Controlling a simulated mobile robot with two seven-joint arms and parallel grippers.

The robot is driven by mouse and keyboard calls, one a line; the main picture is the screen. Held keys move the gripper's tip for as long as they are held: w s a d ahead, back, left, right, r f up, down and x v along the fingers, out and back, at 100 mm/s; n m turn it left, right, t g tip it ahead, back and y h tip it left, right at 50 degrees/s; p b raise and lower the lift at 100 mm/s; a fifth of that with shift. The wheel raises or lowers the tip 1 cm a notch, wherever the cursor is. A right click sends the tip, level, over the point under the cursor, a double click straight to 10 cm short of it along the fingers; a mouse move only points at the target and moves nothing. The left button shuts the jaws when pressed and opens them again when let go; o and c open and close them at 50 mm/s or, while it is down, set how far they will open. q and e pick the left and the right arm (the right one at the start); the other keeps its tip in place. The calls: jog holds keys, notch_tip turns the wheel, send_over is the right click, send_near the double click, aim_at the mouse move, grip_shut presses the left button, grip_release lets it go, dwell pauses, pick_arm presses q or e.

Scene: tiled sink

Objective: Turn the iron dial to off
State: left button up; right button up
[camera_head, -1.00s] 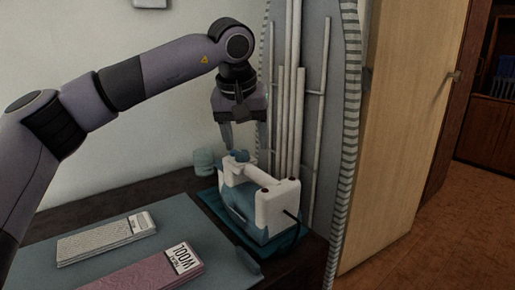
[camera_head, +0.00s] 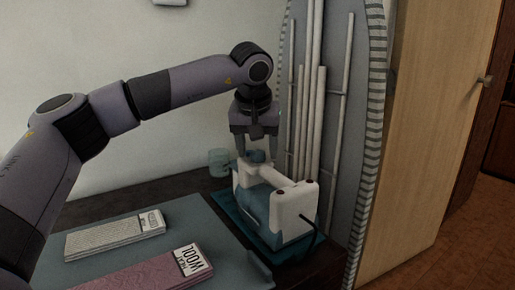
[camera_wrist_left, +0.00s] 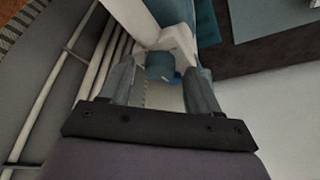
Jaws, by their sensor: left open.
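The iron (camera_head: 292,208), white and translucent blue, rests on a teal tray (camera_head: 229,206) near the ironing board. Its round blue dial (camera_head: 258,156) is at the far end of the iron's top. My left gripper (camera_head: 257,160) points down, open, with its fingers on either side of the dial. In the left wrist view the dial (camera_wrist_left: 160,66) shows between the two open fingers (camera_wrist_left: 158,76). I cannot tell whether either finger touches it. The dial's markings are not readable. My right gripper is not in view.
An upright ironing board (camera_head: 350,110) stands close behind the iron, with white legs beside the gripper. A clear cup (camera_head: 219,162) is to the left. Grey and pink folded cloths (camera_head: 115,236) (camera_head: 150,273) lie on a mat. A dark cord (camera_head: 317,235) trails from the iron.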

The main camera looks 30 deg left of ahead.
pick_arm(q)
jog(key=c, duration=1.1)
jog(key=shift+o, duration=0.2)
